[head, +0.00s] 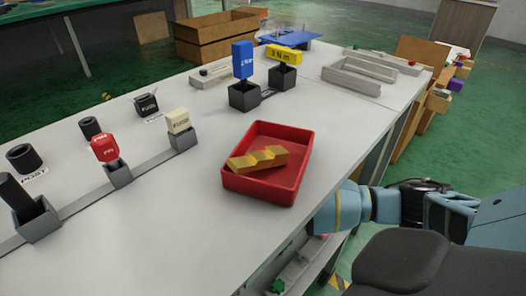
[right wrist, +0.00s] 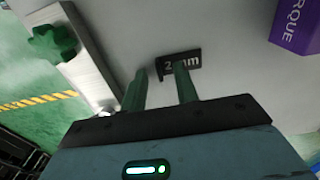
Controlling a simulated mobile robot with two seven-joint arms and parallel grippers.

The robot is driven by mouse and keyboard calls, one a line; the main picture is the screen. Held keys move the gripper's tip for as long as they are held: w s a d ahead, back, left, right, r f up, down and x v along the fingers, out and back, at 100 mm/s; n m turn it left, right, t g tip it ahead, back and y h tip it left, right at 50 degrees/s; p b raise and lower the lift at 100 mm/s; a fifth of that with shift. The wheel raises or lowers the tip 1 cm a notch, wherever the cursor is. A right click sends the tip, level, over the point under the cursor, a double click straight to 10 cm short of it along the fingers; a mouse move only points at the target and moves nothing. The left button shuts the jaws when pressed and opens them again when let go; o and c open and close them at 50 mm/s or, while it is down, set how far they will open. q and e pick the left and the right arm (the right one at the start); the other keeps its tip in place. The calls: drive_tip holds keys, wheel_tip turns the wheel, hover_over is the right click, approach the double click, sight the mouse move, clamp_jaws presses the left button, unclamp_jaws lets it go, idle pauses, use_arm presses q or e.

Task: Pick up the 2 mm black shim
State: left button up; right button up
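The 2 mm black shim (right wrist: 194,60), a small dark piece marked "2 mm", shows in the right wrist view against a pale grey surface. My right gripper (right wrist: 160,75) has its two green fingers apart. Its right finger overlaps the shim in the picture and hides part of the label; I cannot tell whether they touch. Nothing shows held between the fingers. In the head view my right arm comes in at the right by the table edge, and its gripper is hidden. The shim cannot be made out there. My left gripper is not in view.
In the right wrist view, a grey bar with a green star knob (right wrist: 52,43) lies left and a purple box (right wrist: 296,27) upper right. In the head view, a red tray (head: 290,193) holding a golden stepped block (head: 257,159) stands near the table's right edge (head: 345,180).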

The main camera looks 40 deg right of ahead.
clamp_jaws()
drive_tip(key=shift+r, duration=0.1)
idle(0.4)
drive_tip(key=shift+r, duration=0.55)
drive_tip(key=shift+s+d+r+p, duration=0.1)
drive_tip(key=shift+s+r+p, duration=0.2)
drive_tip(key=shift+r+p, duration=0.25)
drive_tip(key=shift+s+r+p, duration=0.25)
drive_tip(key=shift+r+p, duration=0.05)
drive_tip(key=shift+r, duration=0.35)
drive_tip(key=s+d+p, duration=0.1)
drive_tip(key=s+p, duration=0.1)
drive_tip(key=s, duration=1.5)
drive_tip(key=shift+p, duration=0.4)
